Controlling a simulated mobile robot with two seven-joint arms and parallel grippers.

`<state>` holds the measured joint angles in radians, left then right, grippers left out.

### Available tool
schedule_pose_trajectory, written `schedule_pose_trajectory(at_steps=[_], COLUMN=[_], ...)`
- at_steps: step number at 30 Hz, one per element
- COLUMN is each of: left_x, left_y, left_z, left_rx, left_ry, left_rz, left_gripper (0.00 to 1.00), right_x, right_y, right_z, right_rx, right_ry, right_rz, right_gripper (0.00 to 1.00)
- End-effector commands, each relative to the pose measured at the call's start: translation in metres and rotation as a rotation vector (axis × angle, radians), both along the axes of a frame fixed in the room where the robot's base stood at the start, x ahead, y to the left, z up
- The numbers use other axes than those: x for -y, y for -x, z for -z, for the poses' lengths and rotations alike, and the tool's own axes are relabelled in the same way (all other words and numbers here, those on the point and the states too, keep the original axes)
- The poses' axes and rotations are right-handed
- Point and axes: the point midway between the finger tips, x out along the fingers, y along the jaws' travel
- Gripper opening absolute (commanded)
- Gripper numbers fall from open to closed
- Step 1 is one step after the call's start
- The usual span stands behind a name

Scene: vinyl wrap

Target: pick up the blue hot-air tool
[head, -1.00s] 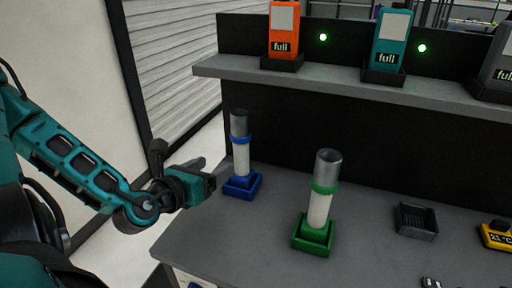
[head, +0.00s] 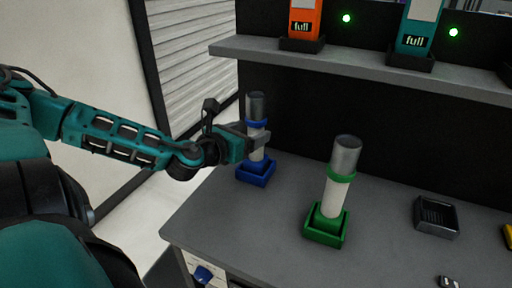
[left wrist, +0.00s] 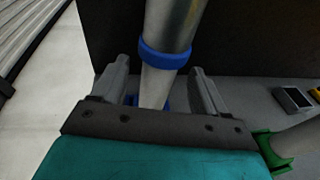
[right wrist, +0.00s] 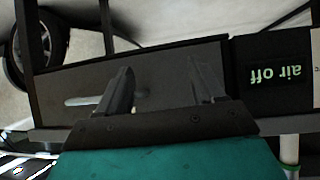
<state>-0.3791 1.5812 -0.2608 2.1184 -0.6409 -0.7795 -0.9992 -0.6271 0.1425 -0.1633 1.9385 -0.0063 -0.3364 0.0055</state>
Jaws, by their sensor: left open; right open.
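The blue hot-air tool (head: 257,108) stands upright in its blue holder (head: 256,174) at the left end of the bench. It has a grey metal nozzle, a blue ring and a white body. My left gripper (head: 262,138) is open at the tool, just below the ring. In the left wrist view the tool's blue ring (left wrist: 165,55) and white body stand between the two open fingers (left wrist: 160,85), with gaps on both sides. My right gripper (right wrist: 160,85) is open and empty, away from the tool; it does not show in the head view.
A similar green-ringed tool (head: 338,180) stands in a green holder (head: 327,229) to the right. A black tray (head: 436,217) lies further right. A shelf (head: 340,73) with orange (head: 304,20) and teal (head: 418,30) units overhangs behind. An "air off" display (right wrist: 276,74) shows in the right wrist view.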

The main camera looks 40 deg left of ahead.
Motion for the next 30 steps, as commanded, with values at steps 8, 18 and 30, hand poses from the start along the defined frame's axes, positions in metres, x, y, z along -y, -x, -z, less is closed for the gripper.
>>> schedule_pose_trajectory(at_steps=[8, 18, 30], left_x=[-0.003, -0.006, -0.005], left_y=[-0.022, -0.044, -0.049], left_z=[0.009, 0.011, 0.012], left_rx=[0.008, 0.003, 0.000], left_ry=[0.004, 0.003, 0.000], left_rz=[-0.004, -0.004, 0.001], left_gripper=[0.74, 0.74, 0.74], right_x=[0.000, 0.000, 0.000], right_y=[0.000, -0.001, -0.002], right_z=[0.029, 0.033, 0.033], right_rx=[0.001, 0.003, 0.006], right_ry=[0.000, 0.000, -0.001], right_rz=[0.000, 0.001, 0.001], right_gripper=[0.67, 0.67, 0.67])
